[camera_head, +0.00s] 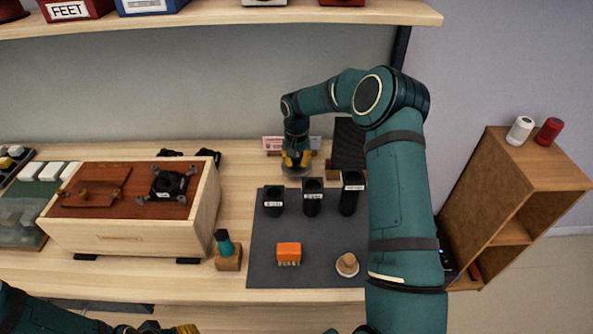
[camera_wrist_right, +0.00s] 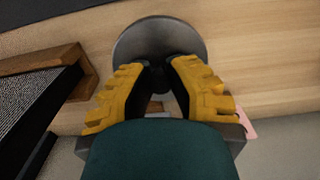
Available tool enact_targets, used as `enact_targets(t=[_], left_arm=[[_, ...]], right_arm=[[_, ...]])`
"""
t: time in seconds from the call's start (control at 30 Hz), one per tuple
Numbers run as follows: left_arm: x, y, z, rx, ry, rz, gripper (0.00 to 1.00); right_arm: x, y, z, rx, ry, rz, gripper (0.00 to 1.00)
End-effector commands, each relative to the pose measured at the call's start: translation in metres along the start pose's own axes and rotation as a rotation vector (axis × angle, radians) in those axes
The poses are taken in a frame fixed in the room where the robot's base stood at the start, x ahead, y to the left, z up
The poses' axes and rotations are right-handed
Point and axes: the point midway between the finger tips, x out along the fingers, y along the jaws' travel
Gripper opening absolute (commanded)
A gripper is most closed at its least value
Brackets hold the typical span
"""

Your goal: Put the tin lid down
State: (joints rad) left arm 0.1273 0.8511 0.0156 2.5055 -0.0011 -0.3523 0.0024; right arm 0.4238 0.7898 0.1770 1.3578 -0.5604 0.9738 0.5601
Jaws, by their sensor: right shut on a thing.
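The tin lid is a round dark grey disc with a dark knob; it shows under my right gripper in the head view (camera_head: 295,173) and large at the top of the right wrist view (camera_wrist_right: 193,40). My right gripper (camera_head: 297,161), with yellow fingers, is shut on the lid's knob, as the right wrist view also shows (camera_wrist_right: 165,68). The lid is over or on the bare wood at the back of the bench; I cannot tell if it touches. My left gripper (camera_head: 158,329) shows only partly at the bottom edge, its fingertips unclear.
A dark mat (camera_head: 325,237) holds several black cylinders, an orange block (camera_head: 289,253) and a round wooden piece (camera_head: 347,265). A wooden box (camera_head: 130,236) stands left. A dark panel in a wooden frame (camera_head: 348,143) is close right of the lid. A pink-and-white card (camera_head: 272,142) is behind.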

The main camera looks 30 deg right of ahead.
Motion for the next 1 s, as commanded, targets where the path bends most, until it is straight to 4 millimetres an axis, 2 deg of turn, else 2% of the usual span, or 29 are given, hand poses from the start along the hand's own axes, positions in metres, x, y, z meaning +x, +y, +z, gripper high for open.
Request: enact_targets(t=[0.27,0.67,0.7,0.73,1.0], left_arm=[[0.007,-0.003,-0.001,0.000,0.004,0.000,0.47],[0.009,-0.003,-0.001,0.000,0.005,0.000,0.47],[0.008,-0.003,-0.001,0.000,0.005,0.000,0.47],[0.008,-0.003,-0.001,0.000,0.005,0.000,0.47],[0.008,-0.003,-0.001,0.000,0.005,0.000,0.47]], right_arm=[[0.034,0.001,0.000,0.000,-0.001,0.000,0.00],[0.039,0.000,0.000,0.000,0.001,0.000,0.00],[0.038,0.000,0.000,0.000,0.000,0.000,0.31],[0.038,0.000,0.000,0.000,0.000,0.000,0.42],[0.037,0.000,0.000,0.000,0.000,0.000,0.44]])
